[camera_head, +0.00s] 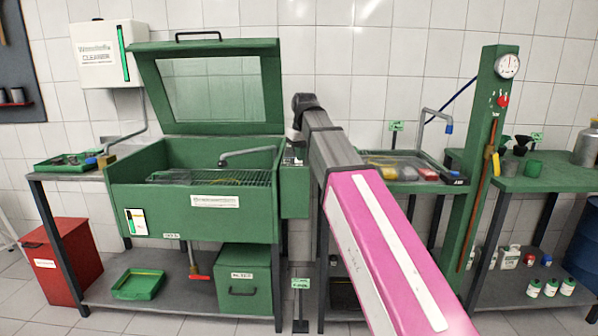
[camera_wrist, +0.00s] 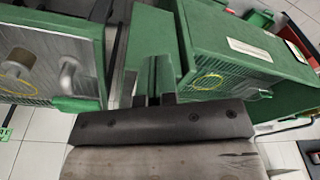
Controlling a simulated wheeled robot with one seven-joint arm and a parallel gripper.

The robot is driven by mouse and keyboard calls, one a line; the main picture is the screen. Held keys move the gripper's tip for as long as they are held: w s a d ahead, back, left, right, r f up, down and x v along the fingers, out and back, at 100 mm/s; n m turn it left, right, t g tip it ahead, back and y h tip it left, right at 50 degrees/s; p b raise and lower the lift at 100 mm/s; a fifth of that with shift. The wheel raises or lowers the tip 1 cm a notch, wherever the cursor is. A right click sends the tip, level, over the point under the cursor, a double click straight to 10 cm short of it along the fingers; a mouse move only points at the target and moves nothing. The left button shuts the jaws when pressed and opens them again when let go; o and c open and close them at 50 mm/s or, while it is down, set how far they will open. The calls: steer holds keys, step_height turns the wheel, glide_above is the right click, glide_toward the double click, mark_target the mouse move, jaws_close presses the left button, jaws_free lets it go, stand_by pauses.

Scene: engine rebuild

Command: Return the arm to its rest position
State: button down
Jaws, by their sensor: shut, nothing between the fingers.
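My arm (camera_head: 375,235), with a pink-and-white link and a grey link, reaches from the lower right up toward the middle of the head view. Its dark wrist end (camera_head: 305,103) is in front of the tiled wall, just right of the green parts washer. In the wrist view my gripper (camera_wrist: 153,99) shows as a dark body with short fingers at its upper edge. It is shut and holds nothing. In the head view the fingers are too small and hidden to make out clearly.
The green parts washer (camera_head: 150,205) stands open at left, its windowed lid (camera_head: 270,90) raised. Right of my arm are a bench with trays (camera_head: 400,187), a green press column (camera_head: 478,180) with a gauge, and a green table (camera_head: 540,184). A red bin (camera_head: 65,262) stands at far left.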

steer(key=s+d+f+m, duration=0.1)
steer(key=s+d+f, duration=0.5)
steer(key=f, duration=0.8)
steer(key=s+d+f+m+g, duration=0.1)
steer(key=s+d+f, duration=0.5)
steer(key=f, duration=0.9)
steer(key=s+d+f+m, duration=0.3)
steer(key=s+d+f, duration=0.3)
steer(key=f, duration=0.9)
steer(key=shift+s+d+f+h, duration=0.15)
steer(key=shift+s+d+h, duration=0.1)
steer(key=shift+h, duration=0.15)
steer(key=c, duration=1.8)
jaws_free()
